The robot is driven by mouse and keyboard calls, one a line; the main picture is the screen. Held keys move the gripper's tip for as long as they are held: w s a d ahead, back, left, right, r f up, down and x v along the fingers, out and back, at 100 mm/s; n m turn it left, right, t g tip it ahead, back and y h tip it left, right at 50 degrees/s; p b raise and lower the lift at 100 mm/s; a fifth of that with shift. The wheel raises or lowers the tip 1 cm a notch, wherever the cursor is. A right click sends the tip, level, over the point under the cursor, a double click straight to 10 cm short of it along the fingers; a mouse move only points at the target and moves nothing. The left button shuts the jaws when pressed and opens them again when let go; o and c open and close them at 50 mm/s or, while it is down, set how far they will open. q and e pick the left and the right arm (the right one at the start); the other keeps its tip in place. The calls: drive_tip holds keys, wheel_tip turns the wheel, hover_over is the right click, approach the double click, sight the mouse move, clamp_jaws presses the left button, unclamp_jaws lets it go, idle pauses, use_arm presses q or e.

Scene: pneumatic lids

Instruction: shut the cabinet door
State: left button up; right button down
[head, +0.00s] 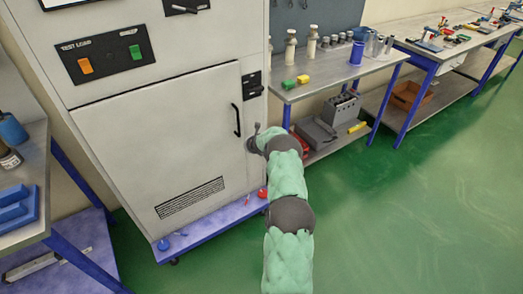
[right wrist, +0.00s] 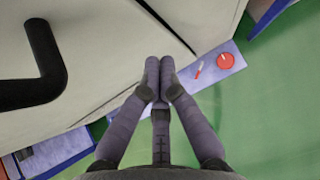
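The cabinet door (head: 150,140) is a large pale panel with a vent grille (head: 190,197) low down and a black bar handle (head: 236,119) near its right edge. It looks nearly flush with the cabinet front (head: 215,30); I cannot tell whether it is fully shut. In the right wrist view the handle (right wrist: 40,70) is large at left, and a dark line runs along the door's edge. My right gripper (head: 252,140) is by the door's right edge, below and right of the handle. Its fingertips (right wrist: 160,70) are together with nothing between them. Contact with the door is unclear. My left gripper is not in view.
A blue ledge (head: 205,226) under the cabinet holds small red and blue items; a red round piece (right wrist: 225,61) lies there. A workbench (head: 345,75) with bottles stands right of the cabinet, another bench (head: 35,190) at left. Green floor (head: 400,220) is clear at right.

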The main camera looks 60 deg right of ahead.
drive_tip(key=s+v, duration=0.1)
drive_tip(key=v, duration=0.9)
drive_tip(key=shift+f, duration=0.35)
drive_tip(key=shift+d, duration=0.15)
drive_tip(key=w+a+f+m+y, duration=0.2)
drive_tip(key=a+f+m, duration=0.25)
drive_tip(key=a, duration=0.85)
drive_tip(key=w+a+f+m+g+y, duration=0.15)
drive_tip(key=a+f+m, duration=0.35)
drive_tip(key=a, duration=0.7)
drive_tip(key=w+a+f+m+y, duration=0.1)
drive_tip(key=a+f+m+y, duration=0.4)
drive_tip(key=a, duration=0.8)
drive_tip(key=s+a+f+m+g, duration=0.1)
drive_tip(key=s+a+m, duration=0.4)
drive_tip(key=a, duration=0.4)
drive_tip(key=s+a+f+m+g, duration=0.1)
drive_tip(key=s+a+m+g, duration=0.1)
drive_tip(key=s+a+m, duration=0.6)
drive_tip(key=s+a+m+g, duration=0.3)
drive_tip(key=s+a+m, duration=0.2)
drive_tip(key=s+a, duration=0.3)
drive_tip(key=shift+s+a, duration=0.25)
drive_tip(key=shift+s, duration=0.9)
